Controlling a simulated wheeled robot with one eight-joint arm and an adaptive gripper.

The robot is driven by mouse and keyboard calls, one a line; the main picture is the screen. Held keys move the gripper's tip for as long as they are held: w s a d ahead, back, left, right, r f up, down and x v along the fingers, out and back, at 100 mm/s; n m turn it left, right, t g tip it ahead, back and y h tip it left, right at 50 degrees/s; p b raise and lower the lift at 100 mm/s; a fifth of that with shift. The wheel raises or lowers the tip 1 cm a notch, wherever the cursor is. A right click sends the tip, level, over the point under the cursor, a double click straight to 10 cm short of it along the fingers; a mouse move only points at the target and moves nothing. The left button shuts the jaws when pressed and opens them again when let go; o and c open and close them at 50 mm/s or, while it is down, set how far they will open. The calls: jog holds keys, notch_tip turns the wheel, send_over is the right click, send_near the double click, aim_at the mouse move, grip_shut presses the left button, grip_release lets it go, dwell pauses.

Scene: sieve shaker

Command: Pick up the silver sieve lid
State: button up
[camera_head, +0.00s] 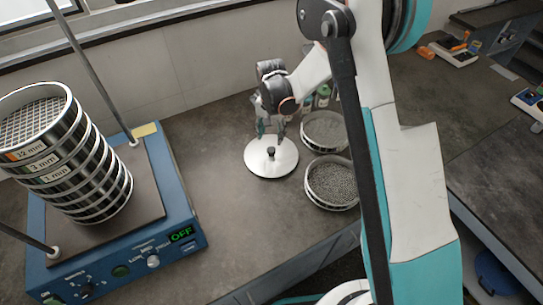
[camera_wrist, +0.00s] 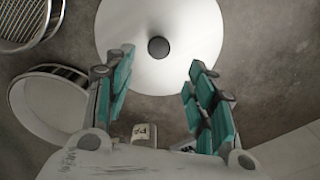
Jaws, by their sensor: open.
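The silver sieve lid (camera_head: 262,162) is a round, shiny disc with a small dark knob (camera_head: 271,152) at its centre. It lies flat on the grey bench between the sieve shaker and two loose sieves. In the wrist view the lid (camera_wrist: 185,62) fills the upper middle, with its knob (camera_wrist: 158,47) showing dark. My gripper (camera_head: 270,130) is above the lid's far side in the head view. In the wrist view my gripper (camera_wrist: 158,62) has its two teal-padded fingers wide apart, with nothing between the pads. The fingers overlap the lid's lower part in that picture, and the knob lies between their tip directions.
The blue sieve shaker (camera_head: 125,262) stands left with a stack of sieves (camera_head: 90,175) and a display reading OFF. Two loose sieves, one empty-looking (camera_head: 325,131) and one with grey grains (camera_head: 332,183), sit close right of the lid. Small bottles (camera_head: 323,96) stand behind.

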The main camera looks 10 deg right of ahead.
aim_at(271, 150)
jog(key=shift+s+f+b, duration=0.2)
jog(key=shift+f+b, duration=0.15)
jog(key=shift+f, duration=1.4)
jog(key=shift+s+f+b, duration=0.15)
jog(key=shift+f+b, duration=0.2)
jog(key=shift+f, duration=1.4)
grip_shut()
